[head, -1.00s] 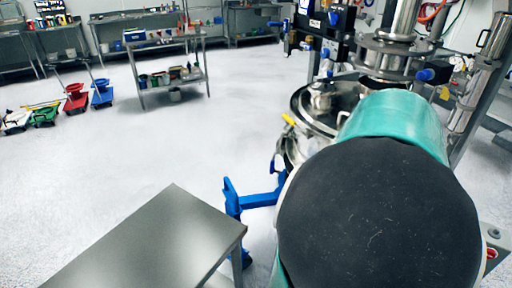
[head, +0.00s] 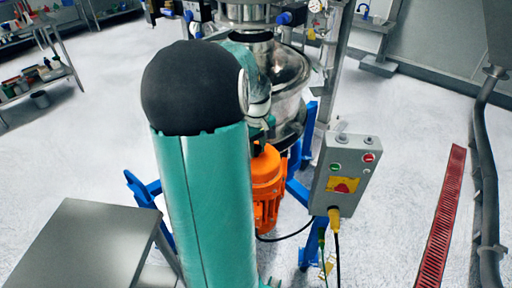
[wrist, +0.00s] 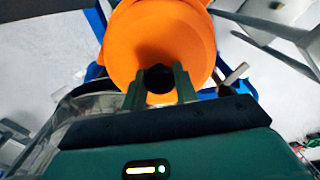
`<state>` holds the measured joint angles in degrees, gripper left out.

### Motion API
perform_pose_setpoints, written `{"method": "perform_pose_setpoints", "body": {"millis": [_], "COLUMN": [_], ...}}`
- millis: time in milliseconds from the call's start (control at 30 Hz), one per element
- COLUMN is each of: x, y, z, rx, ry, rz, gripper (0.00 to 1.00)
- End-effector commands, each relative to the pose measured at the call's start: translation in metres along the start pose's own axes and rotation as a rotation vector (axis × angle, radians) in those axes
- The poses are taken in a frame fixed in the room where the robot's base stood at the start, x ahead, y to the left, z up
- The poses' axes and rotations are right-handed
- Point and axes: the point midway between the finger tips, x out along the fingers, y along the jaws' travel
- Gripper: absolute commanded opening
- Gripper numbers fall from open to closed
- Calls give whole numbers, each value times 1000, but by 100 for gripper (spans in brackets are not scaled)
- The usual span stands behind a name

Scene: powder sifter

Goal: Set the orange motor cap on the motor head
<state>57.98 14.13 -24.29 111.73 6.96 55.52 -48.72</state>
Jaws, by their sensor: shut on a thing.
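The orange motor cap (wrist: 155,40) fills the upper middle of the wrist view, in front of my gripper (wrist: 159,73). The two fingers close around a dark part at the near side of the cap, and the cap stays right at the fingertips. In the head view the orange motor (head: 268,188) stands upright below the steel sifter (head: 288,80), partly behind my arm. My gripper is mostly hidden there by my arm, near the motor's top. I cannot tell whether the cap touches the motor head.
A grey control box (head: 342,180) with buttons and a yellow plug stands right of the motor, with a cable running behind it. Blue sifter legs (head: 300,190) flank the motor. A grey table (head: 80,245) is at the lower left.

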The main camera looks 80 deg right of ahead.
Motion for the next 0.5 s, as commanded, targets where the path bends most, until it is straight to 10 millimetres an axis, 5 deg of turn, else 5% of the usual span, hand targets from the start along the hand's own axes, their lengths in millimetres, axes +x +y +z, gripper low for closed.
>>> {"method": "perform_pose_setpoints", "body": {"millis": [500], "x": [10], "y": [0], "z": [0], "rx": [0], "ry": [0], "rz": [-1], "gripper": [0]}}
